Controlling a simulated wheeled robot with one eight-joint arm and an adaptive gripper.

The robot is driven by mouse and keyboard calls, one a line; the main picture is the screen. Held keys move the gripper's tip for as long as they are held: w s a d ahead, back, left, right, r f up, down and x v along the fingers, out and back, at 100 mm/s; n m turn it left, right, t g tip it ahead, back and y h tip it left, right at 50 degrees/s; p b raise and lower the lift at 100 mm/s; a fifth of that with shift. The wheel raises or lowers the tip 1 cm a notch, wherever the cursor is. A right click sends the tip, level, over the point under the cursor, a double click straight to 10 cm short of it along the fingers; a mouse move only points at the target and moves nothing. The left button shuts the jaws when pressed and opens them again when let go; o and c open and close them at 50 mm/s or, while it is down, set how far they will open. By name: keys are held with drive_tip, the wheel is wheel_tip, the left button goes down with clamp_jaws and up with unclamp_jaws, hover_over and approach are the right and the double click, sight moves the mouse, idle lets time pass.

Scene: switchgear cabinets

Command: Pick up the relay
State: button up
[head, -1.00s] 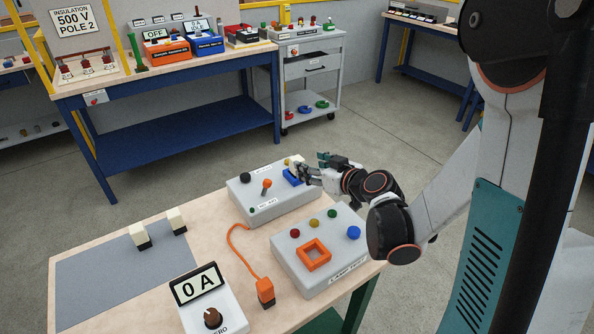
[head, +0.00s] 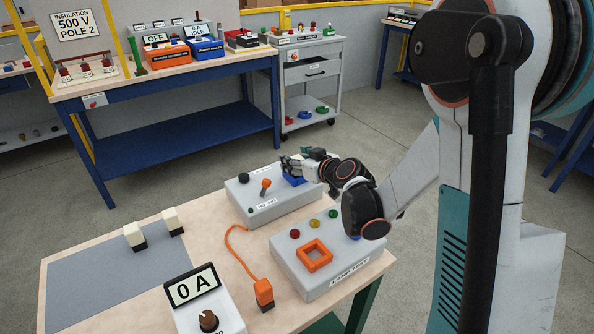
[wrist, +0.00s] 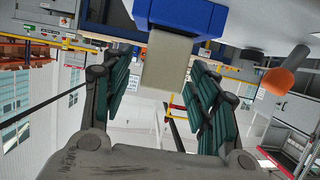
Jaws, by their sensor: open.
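A cream block-shaped relay (wrist: 167,62) stands in a blue socket (wrist: 185,15) in the wrist view, between the two fingers of my gripper (wrist: 158,80). The teal-padded fingers are apart, with a visible gap on each side of the relay. In the head view my gripper (head: 290,164) is at the blue socket (head: 294,180) on the back grey test box (head: 268,203), and it hides the relay there. Two other cream relays with black bases, a left one (head: 134,234) and a right one (head: 172,218), stand on the grey mat (head: 110,275).
An orange lever (head: 265,185) stands on the same box, close to the socket; it also shows in the wrist view (wrist: 288,70). The lamp test box (head: 330,275), an orange-cabled plug (head: 264,290) and the 0 A meter (head: 200,305) are nearer. The mat's near part is clear.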

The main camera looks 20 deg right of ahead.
drive_tip(key=c, duration=1.2)
drive_tip(key=shift+r, duration=0.1)
